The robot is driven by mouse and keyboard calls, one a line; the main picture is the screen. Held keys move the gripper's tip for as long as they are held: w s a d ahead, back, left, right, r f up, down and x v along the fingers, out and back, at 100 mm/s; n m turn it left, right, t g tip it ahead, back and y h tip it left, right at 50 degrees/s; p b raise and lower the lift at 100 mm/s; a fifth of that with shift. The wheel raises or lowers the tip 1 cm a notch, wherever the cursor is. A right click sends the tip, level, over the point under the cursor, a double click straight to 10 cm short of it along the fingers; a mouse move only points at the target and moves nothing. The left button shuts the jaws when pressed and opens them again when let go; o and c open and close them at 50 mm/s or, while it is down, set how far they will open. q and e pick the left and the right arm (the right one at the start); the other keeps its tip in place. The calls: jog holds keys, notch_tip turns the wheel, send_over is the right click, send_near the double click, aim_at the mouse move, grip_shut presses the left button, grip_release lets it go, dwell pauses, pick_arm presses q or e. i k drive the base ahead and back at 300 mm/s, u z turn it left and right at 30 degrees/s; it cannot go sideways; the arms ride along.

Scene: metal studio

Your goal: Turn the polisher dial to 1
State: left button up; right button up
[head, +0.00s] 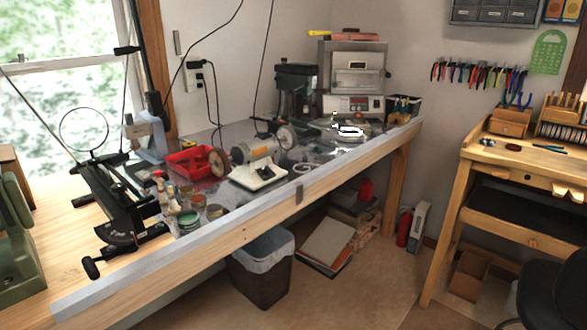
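The polisher (258,165) stands on the long workbench near the middle of the head view. It has a white base, a tan motor housing and a round wheel on each side. A small dark spot on the front of its base may be the dial, but it is too small for me to read its setting. Neither of my grippers is in the head view, and nothing of mine is seen touching the polisher.
A red bin (190,163) sits left of the polisher, with several jars and bottles in front of it. A green drill press (296,90) and a small oven (352,78) stand behind. A trash bin (262,270) is under the workbench (330,175). Floor in front is clear.

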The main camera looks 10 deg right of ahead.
aim_at(267, 171)
jog(key=z, duration=1.25)
jog(key=i, duration=0.9)
jog(key=u, duration=0.55)
